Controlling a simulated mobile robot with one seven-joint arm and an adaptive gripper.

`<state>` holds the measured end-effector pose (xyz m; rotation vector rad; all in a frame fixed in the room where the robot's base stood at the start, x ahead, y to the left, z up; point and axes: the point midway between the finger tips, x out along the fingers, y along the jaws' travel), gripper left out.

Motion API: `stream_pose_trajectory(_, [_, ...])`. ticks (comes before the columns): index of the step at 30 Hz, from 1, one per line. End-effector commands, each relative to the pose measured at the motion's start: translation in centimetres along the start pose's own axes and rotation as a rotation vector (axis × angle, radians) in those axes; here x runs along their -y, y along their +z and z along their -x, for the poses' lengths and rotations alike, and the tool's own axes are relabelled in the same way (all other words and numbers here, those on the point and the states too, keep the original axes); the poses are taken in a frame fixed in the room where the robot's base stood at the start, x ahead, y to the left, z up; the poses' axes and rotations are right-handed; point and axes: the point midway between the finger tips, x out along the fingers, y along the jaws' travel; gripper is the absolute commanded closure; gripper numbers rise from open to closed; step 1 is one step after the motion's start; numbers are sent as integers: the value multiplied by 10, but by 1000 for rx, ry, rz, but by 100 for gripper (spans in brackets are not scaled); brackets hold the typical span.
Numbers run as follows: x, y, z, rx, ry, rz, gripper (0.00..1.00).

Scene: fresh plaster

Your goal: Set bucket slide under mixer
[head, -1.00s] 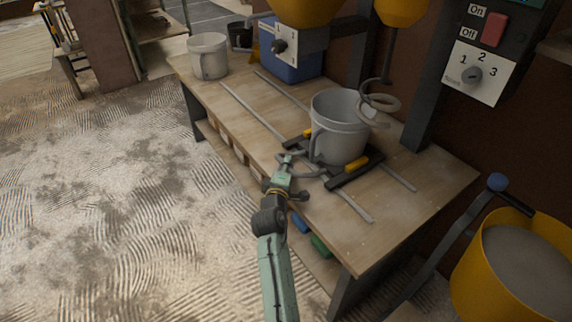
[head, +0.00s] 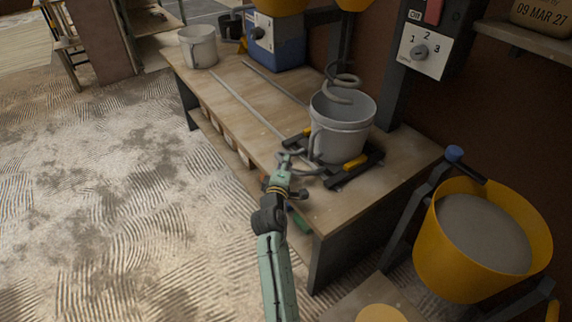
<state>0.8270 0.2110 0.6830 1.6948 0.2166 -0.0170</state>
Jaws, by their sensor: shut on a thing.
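The bucket slide (head: 346,176) is a dark frame with yellow clips on two rails of the wooden workbench. A pale grey bucket (head: 340,140) stands upright on it. The mixer's grey spiral paddle (head: 343,78) hangs over the bucket's mouth; its lower end overlaps the opening in the picture. I cannot tell whether it is centred. My gripper (head: 288,158) is at the slide's front left, shut on its grey handle (head: 312,172). The fingertips are small and partly merge with the handle.
A second grey bucket (head: 198,47) and a blue box (head: 277,45) stand at the bench's far end. The rails (head: 245,105) are bare left of the slide. A yellow tub (head: 468,250) of grey material stands at right. A control panel (head: 422,52) is above the bench.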

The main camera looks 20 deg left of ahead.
Motion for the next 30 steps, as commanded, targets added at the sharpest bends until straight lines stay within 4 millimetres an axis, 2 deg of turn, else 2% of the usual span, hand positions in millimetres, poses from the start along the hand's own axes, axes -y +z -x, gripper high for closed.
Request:
stream_pose_trajectory(12, [2,3,2,6,-5,-2,100])
stream_pose_trajectory(13, [2,3,2,6,-5,-2,84])
stream_pose_trajectory(21, [2,2,1,4,-4,-1,66])
stream_pose_trajectory(30, [2,1,2,3,-3,-1,65])
